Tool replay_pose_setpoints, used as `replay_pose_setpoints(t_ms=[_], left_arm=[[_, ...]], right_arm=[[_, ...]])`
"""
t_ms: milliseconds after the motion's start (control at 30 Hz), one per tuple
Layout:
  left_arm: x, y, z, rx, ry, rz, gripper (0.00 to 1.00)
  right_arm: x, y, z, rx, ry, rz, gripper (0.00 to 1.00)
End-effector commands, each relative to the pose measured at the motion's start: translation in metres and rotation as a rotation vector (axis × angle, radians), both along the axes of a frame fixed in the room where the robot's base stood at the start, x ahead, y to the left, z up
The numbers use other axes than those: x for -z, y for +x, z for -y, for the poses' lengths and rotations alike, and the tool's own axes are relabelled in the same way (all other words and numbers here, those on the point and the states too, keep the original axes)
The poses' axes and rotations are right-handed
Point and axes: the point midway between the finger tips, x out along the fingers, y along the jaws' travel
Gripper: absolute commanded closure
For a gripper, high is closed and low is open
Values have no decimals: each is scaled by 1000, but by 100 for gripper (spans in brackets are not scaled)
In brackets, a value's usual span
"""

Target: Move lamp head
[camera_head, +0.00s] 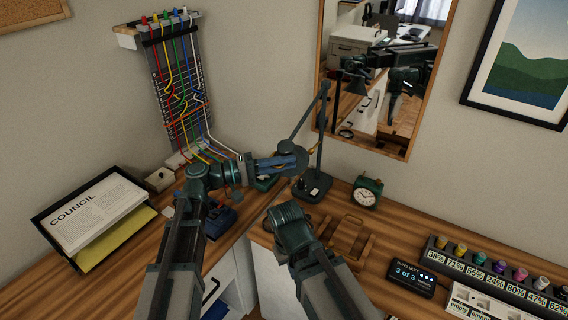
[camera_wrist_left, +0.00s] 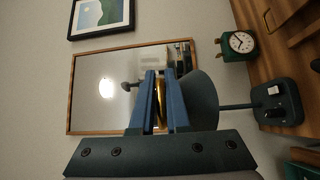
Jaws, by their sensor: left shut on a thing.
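A dark desk lamp stands on the desk, its square base (camera_head: 312,190) near the wall below the mirror, with a thin upright pole and a slanting arm. Its round dark lamp head (camera_head: 301,157) hangs from the arm. My left gripper (camera_head: 288,162) reaches it from the left and is shut at it. In the left wrist view the blue fingers (camera_wrist_left: 160,95) close around a narrow brass-coloured part (camera_wrist_left: 160,92) beside the dark shade (camera_wrist_left: 200,98). The lamp base (camera_wrist_left: 276,102) also shows there. My right arm shows low in the head view; its gripper's fingers are hidden.
A green clock (camera_head: 367,192) and a wooden stand (camera_head: 346,236) are right of the lamp. A mirror (camera_head: 412,135) hangs behind. A cable board (camera_head: 178,95), paper tray (camera_head: 92,212) and small boxes lie left. Labelled bottles in a rack (camera_head: 490,274) stand right.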

Motion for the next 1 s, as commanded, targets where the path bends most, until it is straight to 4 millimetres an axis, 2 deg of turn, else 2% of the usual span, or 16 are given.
replay_pose_setpoints(t_ms=[67,100,200,233,500,633,767,1000], left_arm=[[1,0,0,-1,4,-1,100],[1,0,0,-1,4,-1,79],[1,0,0,0,3,0,61],[1,0,0,0,3,0,60],[0,0,-1,0,2,0,60],[1,-1,-11,-3,2,0,60],[2,-5,-35,-4,2,0,60],[5,-13,-87,-4,2,0,60]], right_arm=[[0,0,0,0,0,0,100],[0,0,0,0,0,0,100],[0,0,0,0,0,0,100],[0,0,0,0,0,0,100],[0,0,0,0,0,0,100],[1,0,0,0,0,0,100],[2,0,0,0,0,0,100],[4,0,0,0,0,0,100]])
